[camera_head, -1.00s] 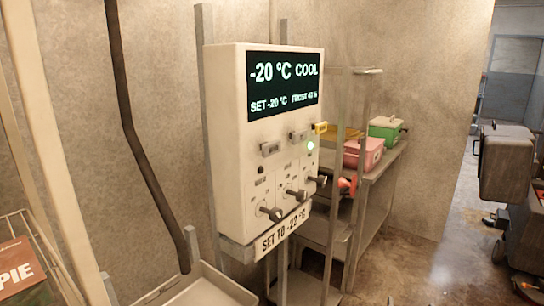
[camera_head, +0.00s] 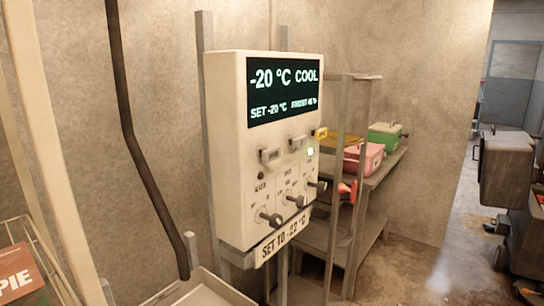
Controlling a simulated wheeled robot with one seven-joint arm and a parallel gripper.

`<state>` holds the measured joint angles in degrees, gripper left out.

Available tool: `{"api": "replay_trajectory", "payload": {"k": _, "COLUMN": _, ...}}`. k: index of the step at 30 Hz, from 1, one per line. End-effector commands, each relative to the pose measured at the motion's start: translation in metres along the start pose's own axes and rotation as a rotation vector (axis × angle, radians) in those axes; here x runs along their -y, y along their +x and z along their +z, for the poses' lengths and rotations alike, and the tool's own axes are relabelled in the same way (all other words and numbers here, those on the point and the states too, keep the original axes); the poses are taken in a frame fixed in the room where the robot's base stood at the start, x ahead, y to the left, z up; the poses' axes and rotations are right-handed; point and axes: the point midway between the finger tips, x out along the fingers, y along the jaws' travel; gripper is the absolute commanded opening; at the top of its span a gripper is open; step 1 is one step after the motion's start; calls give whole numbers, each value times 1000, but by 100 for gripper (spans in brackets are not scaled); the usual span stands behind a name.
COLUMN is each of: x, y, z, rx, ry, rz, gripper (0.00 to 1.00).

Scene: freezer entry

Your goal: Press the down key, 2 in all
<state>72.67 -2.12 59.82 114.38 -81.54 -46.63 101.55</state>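A white control box (camera_head: 229,150) hangs on grey posts on the wall. Its dark screen (camera_head: 284,90) reads -20 °C, COOL, SET -20 °C and a small frost figure. Below the screen sit two grey keys, one on the left (camera_head: 270,155) and one on the right (camera_head: 297,143). Their lettering is too small to tell which is the down key. Several dark knobs stick out along the lower front. A plate (camera_head: 284,240) under the box reads SET TO -22 °C. My gripper is not in view.
A metal shelf (camera_head: 385,168) at right of the box holds a pink box (camera_head: 371,160) and a green box (camera_head: 384,137). A grey tray (camera_head: 205,287) stands below. A dark boxy thing (camera_head: 507,168) stands at the far right. Some floor (camera_head: 425,260) is clear.

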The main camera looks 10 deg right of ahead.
Motion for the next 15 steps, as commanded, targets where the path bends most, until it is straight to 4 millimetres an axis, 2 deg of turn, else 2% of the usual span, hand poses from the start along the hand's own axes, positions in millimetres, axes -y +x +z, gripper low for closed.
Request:
{"api": "replay_trajectory", "payload": {"k": 2, "x": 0, "y": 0, "z": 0, "rx": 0, "ry": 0, "rz": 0, "gripper": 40}}
{"api": "replay_trajectory", "payload": {"k": 15, "x": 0, "y": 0, "z": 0, "rx": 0, "ry": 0, "rz": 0, "gripper": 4}}
